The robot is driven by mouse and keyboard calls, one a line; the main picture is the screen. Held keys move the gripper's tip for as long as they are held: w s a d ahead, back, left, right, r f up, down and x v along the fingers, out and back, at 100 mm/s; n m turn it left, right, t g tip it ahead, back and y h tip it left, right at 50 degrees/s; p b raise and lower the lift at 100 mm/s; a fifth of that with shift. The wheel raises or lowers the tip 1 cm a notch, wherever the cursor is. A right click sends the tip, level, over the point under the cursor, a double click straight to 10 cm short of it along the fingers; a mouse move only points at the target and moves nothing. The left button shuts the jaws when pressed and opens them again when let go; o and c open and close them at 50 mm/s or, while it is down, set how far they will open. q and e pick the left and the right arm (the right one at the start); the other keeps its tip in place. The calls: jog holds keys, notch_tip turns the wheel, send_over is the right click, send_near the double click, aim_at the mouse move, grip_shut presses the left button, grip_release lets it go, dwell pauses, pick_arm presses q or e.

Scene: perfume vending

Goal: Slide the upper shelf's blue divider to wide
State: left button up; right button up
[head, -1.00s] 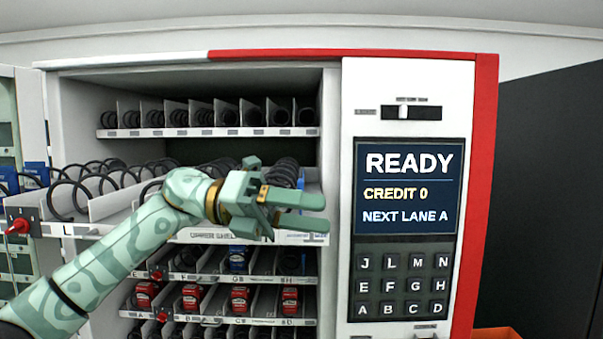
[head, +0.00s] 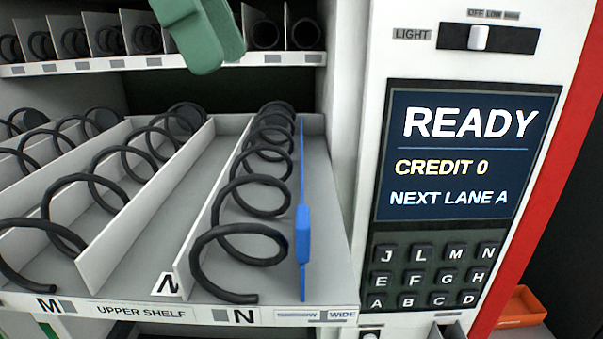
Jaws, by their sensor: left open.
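The blue divider (head: 302,240) stands upright on the pulled-out upper shelf (head: 330,230), just right of the black coil in lane N. A thicker blue tab is on its front part. Its front end is above the NARROW side of the front-edge scale (head: 310,315); the WIDE mark is farther right. Bare shelf floor lies between the divider and the shelf's right side. My left gripper (head: 218,50) is open and empty at the top of the view, above and apart from the shelf, partly cut off by the frame edge. My right gripper is not in view.
Black coils (head: 245,245) and pale fixed dividers (head: 150,205) fill the shelf to the left. A higher row of coils (head: 265,35) is behind. The control panel with its screen (head: 462,155) is at the right. An orange tray (head: 522,305) shows lower right.

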pick_arm(q)
send_near(299, 214)
jog(key=x, duration=0.9)
jog(key=shift+d+f+b, duration=0.15)
jog(key=shift+f+b, duration=0.1)
jog(key=shift+b, duration=0.05)
jog(key=shift+d+f, duration=0.2)
jog(key=shift+f, duration=0.3)
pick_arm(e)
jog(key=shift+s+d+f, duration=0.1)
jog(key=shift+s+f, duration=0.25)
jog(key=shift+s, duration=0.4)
